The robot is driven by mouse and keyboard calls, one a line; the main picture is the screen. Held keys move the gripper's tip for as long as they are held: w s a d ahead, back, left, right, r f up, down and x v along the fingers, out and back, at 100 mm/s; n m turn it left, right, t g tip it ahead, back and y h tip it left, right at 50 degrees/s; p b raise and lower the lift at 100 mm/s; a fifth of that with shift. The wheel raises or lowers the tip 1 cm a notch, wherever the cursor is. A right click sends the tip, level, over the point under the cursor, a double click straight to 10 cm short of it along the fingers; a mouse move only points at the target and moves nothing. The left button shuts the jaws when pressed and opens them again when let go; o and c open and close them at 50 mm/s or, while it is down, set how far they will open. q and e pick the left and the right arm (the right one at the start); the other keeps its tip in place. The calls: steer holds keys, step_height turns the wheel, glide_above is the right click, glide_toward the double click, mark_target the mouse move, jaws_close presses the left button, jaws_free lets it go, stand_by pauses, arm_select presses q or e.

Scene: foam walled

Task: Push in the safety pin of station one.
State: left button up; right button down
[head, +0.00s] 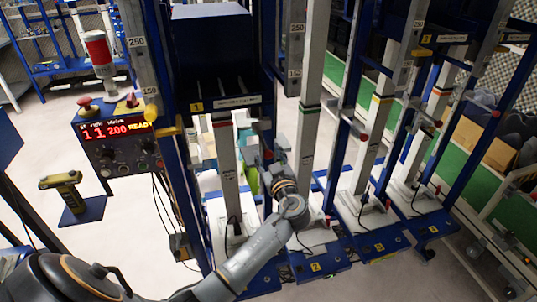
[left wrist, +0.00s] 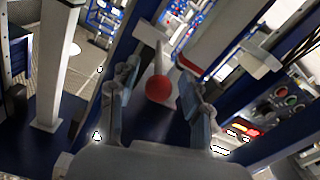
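The safety pin's red ball knob (left wrist: 158,88) shows in the middle of the left wrist view, on a pale stem in front of a blue frame. My left gripper (left wrist: 158,100) is open, one finger on each side of the knob with visible gaps. In the head view my left gripper (head: 264,157) is at the right-hand upright of station one, whose yellow number label (head: 196,106) is on the blue crossbar. The knob is small and partly hidden by the gripper there. My right gripper is not in view.
A control box (head: 118,138) with a lit red display and a red-and-white lamp (head: 98,48) stands left of station one. More stations with pale columns (head: 372,150) stand close on the right. A yellow-black handheld tool (head: 62,185) rests on a blue shelf at left.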

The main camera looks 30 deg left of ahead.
mark_target(260, 135)
arm_select(q)
jaws_close()
steer(key=b+x, duration=0.7)
steer(key=x, duration=0.1)
steer(key=shift+f+b, duration=0.2)
steer(key=shift+b, duration=0.1)
steer(key=shift+w+a+r, duration=0.2)
steer(key=shift+a+r, duration=0.05)
steer(key=shift+a, duration=0.1)
steer(key=shift+r, duration=0.15)
steer(key=shift+c, duration=1.3)
jaws_free()
steer(key=o, duration=0.3)
steer(key=shift+w+a+f, duration=0.1)
steer(key=shift+w+f, duration=0.05)
steer(key=shift+f, duration=0.05)
